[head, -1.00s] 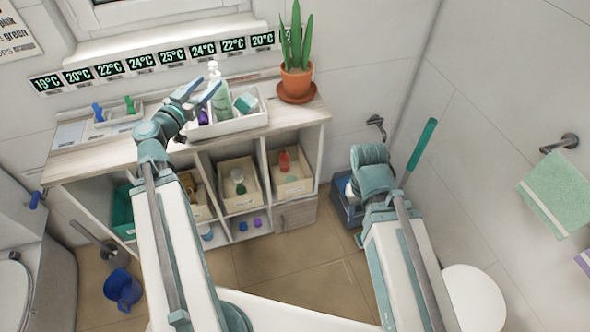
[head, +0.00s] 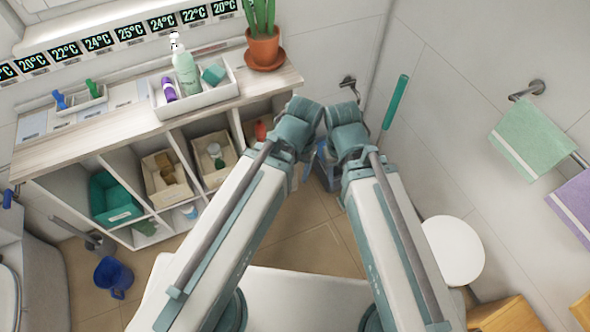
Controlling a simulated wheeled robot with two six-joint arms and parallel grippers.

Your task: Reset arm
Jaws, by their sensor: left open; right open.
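Neither of my grippers shows in the head view. My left arm (head: 225,220) reaches up from the bottom to a teal joint near the middle, and what lies beyond that joint is hidden. My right arm (head: 395,235) stands beside it, with its teal joint close to the left one. The white tray (head: 205,104) on the cart top (head: 120,125) holds a pale green pump bottle (head: 187,75), a purple item (head: 169,90) and a teal block (head: 213,74).
A potted plant (head: 263,48) stands at the cart's right end. Shelf bins, including a green bin (head: 112,197), sit below. A blue crate partly shows behind my arms. A blue mug (head: 113,277) stands on the floor. A white round seat (head: 453,250) and towels (head: 532,140) are at right.

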